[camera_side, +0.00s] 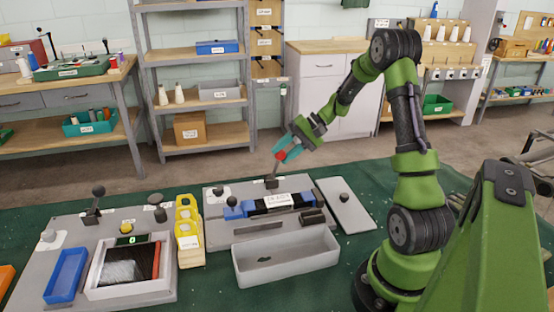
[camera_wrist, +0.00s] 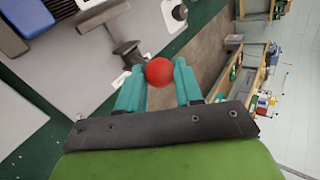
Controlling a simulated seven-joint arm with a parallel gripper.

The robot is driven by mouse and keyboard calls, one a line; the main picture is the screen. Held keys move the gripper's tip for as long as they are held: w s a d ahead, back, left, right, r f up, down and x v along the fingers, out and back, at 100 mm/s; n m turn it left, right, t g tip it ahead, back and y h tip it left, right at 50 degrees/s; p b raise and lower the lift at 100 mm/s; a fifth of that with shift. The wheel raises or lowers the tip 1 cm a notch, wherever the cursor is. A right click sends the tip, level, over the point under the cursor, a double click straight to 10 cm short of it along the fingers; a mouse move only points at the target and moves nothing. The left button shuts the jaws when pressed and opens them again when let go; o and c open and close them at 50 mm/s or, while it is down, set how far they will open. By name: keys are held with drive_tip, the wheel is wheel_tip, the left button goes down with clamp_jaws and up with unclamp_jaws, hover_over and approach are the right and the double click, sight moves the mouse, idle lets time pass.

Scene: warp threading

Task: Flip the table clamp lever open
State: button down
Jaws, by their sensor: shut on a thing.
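The table clamp lever (camera_side: 273,181) stands at the back edge of a grey fixture plate. It has a dark base and arm with a red ball knob (camera_side: 281,155) at its upper end. My gripper (camera_side: 284,153) reaches down from the right with its teal fingers at the knob. In the wrist view, the red knob (camera_wrist: 159,71) sits between the two fingertips of my gripper (camera_wrist: 160,78), which are shut on it. The dark lever arm (camera_wrist: 128,52) runs from the knob to the upper left. The exact finger contact is partly hidden.
On the plate (camera_side: 215,238) beside the lever lies a blue and black part (camera_side: 275,203) with a white label. An open grey tray (camera_side: 288,262) stands in front, a grey lid with a knob (camera_side: 345,205) to the right. Yellow holders (camera_side: 188,232) stand to the left.

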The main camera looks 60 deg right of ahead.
drive_tip(key=shift+s+d+f, duration=0.75)
drive_tip(key=shift+s+d, duration=0.05)
drive_tip(key=shift+s, duration=0.05)
drive_tip(key=shift+s+f, duration=0.1)
drive_tip(key=shift+s, duration=0.05)
drive_tip(key=c, duration=0.8)
unclamp_jaws()
drive_tip(key=shift+o, duration=0.2)
drive_tip(key=v, duration=1.7)
drive_tip(key=shift+a, duration=0.1)
